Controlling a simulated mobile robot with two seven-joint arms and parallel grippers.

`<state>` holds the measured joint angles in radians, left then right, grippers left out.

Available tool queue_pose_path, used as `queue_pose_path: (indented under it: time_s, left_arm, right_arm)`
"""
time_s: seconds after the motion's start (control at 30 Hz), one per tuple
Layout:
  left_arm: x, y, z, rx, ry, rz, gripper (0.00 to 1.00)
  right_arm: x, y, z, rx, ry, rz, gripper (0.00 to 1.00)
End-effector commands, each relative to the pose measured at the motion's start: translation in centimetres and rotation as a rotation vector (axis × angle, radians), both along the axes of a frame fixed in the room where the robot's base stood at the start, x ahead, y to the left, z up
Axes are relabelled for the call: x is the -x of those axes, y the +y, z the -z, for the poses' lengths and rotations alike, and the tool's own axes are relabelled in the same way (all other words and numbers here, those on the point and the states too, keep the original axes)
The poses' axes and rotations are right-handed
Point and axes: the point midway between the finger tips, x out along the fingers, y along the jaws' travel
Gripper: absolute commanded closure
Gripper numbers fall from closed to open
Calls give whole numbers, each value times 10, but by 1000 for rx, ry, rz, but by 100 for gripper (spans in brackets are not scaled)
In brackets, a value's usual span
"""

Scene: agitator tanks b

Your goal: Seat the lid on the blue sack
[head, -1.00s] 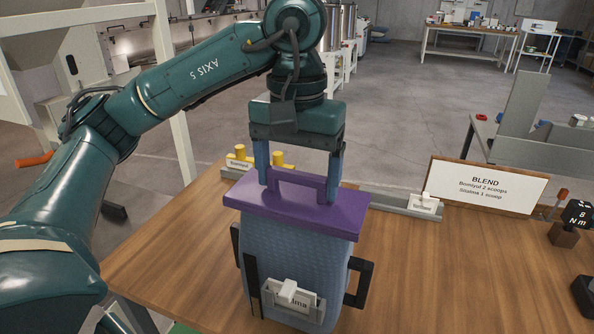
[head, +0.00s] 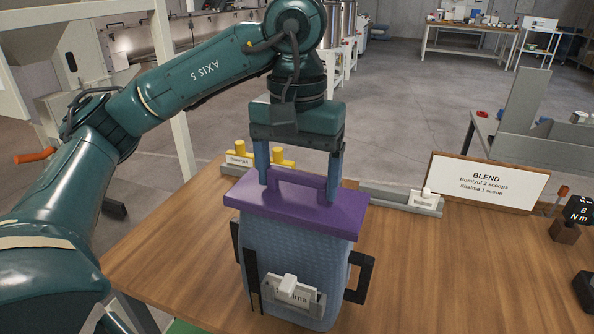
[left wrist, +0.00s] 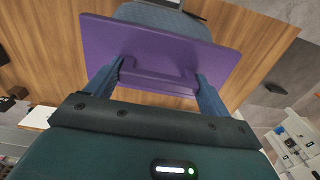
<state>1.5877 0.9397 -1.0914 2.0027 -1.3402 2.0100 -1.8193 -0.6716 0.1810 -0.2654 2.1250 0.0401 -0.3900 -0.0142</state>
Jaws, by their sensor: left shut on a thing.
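The blue sack (head: 290,252) stands upright on the wooden table in the head view, with black side handles and a partly hidden label ending in "lma". The purple lid (head: 297,212) lies over the top of the sack, roughly level; I cannot tell whether it touches the rim all round. My left gripper (head: 299,186) comes down from above, its blue fingers shut on the lid's handle. In the left wrist view the fingers (left wrist: 160,80) sit at both ends of the handle on the purple lid (left wrist: 150,45), with part of the sack (left wrist: 165,14) beyond it. My right gripper is not in view.
The wooden table (head: 410,275) is bare right of the sack. Behind the sack are a grey rail with a label holder (head: 422,203) and yellow pegs (head: 240,151). A BLEND sign (head: 487,182) stands at the back right, with small dark devices (head: 578,212) at the right edge.

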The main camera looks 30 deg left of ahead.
Motion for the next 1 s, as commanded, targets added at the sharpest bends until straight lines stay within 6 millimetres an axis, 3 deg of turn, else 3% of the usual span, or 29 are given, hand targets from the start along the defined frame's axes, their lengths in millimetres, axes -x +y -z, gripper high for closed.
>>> queue_pose_path:
  time_s: [0.23, 0.27, 0.5, 0.8, 1.0]
  left_arm:
    - [0, 0, 7, 0, 0, 0, 41]
    - [0, 0, 7, 0, -1, 0, 18]
    - [0, 0, 6, 0, 0, 0, 0]
    - [0, 0, 5, 0, 0, 0, 0]
    - [0, 0, -32, 0, -6, -1, 0]
  right_arm:
    - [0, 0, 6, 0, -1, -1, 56]
    - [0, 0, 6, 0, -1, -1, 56]
    - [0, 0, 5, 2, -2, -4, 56]
    - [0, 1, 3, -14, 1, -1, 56]
    - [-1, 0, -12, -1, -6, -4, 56]
